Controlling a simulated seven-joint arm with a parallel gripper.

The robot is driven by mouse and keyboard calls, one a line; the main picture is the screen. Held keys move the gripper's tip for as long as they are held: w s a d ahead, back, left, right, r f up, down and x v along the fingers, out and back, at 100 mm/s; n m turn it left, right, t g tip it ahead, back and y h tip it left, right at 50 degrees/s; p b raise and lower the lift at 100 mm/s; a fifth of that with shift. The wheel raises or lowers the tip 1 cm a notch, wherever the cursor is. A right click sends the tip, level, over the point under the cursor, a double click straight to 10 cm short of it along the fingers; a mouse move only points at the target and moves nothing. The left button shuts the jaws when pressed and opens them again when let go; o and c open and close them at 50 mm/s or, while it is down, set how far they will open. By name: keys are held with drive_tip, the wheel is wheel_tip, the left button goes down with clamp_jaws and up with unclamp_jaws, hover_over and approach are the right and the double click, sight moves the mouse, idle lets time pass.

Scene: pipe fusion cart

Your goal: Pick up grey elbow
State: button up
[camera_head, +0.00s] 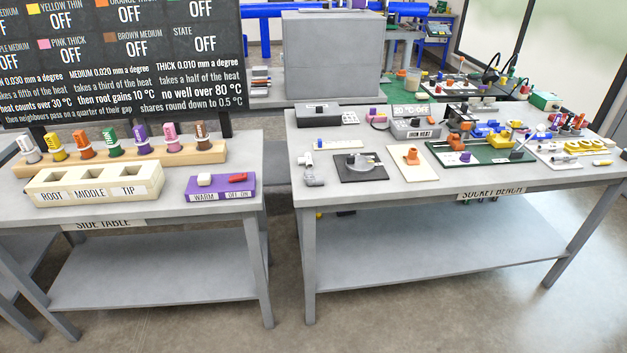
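A small grey piece that looks like the elbow (314,179) lies near the front left corner of the socket bench (430,188). A lighter grey fitting (305,160) lies just behind it, apart or touching, I cannot tell which. Both are small in this view, so their exact shape is hard to make out. My gripper and arm are not in view.
A black plate (376,175) with a round grey part is right of the grey piece. A white plate with an orange fitting (412,155) and a green board (500,160) follow. The side table (110,212) stands left, across a floor gap.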

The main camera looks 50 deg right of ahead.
drive_tip(key=shift+o, duration=0.2)
drive_tip(key=o, duration=0.7)
